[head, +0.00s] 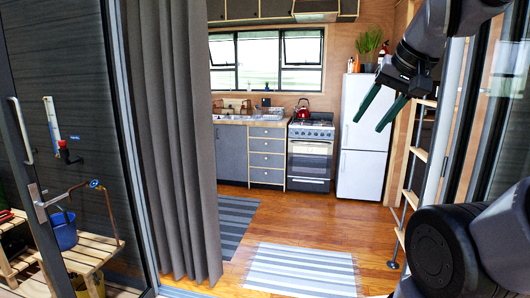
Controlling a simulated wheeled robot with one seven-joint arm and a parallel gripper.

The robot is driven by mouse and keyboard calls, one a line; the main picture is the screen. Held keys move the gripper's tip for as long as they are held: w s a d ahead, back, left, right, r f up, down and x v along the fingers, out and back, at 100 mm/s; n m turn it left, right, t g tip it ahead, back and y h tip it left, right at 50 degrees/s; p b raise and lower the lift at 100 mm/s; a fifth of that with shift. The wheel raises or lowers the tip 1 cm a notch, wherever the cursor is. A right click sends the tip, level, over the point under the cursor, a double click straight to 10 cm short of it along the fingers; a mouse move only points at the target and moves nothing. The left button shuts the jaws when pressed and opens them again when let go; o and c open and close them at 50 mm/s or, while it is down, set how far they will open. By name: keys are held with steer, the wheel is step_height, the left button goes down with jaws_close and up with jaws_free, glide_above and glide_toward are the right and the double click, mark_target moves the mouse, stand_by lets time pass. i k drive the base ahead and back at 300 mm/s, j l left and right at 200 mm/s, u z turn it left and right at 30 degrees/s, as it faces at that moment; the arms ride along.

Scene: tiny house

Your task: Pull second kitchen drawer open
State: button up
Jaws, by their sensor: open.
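The kitchen drawers stand in a stack of grey fronts with pale wooden edges, left of the stove, across the room. The second drawer from the top (266,146) looks shut, as do the others in the stack. Small handles on the fronts are too small to make out clearly. My gripper (366,116) is at the upper right, close to the camera and far from the drawers. Its two dark green fingers are apart, with nothing between them. It overlaps the fridge in the picture.
A grey curtain (175,140) hangs at the left of the doorway. A stove (310,157) and white fridge (362,150) stand right of the drawers. A ladder (416,165) is at the right. Striped rugs (300,268) lie on otherwise clear wooden floor (300,217).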

mark_target(275, 146)
steer(key=i+z, duration=0.25)
steer(key=i, duration=3.05)
steer(key=i+u, duration=0.1)
steer(key=i, duration=0.4)
steer(key=i+l+u, duration=0.1)
steer(key=i, duration=0.35)
steer(key=i+l+u, duration=0.1)
steer(key=i, duration=0.4)
steer(key=i+l+u, duration=0.1)
steer(key=i, duration=0.35)
steer(key=i+l+u, duration=0.35)
steer(key=i, duration=0.15)
steer(key=i+l+u, duration=0.7)
steer(key=i+l, duration=0.1)
steer(key=i, duration=0.05)
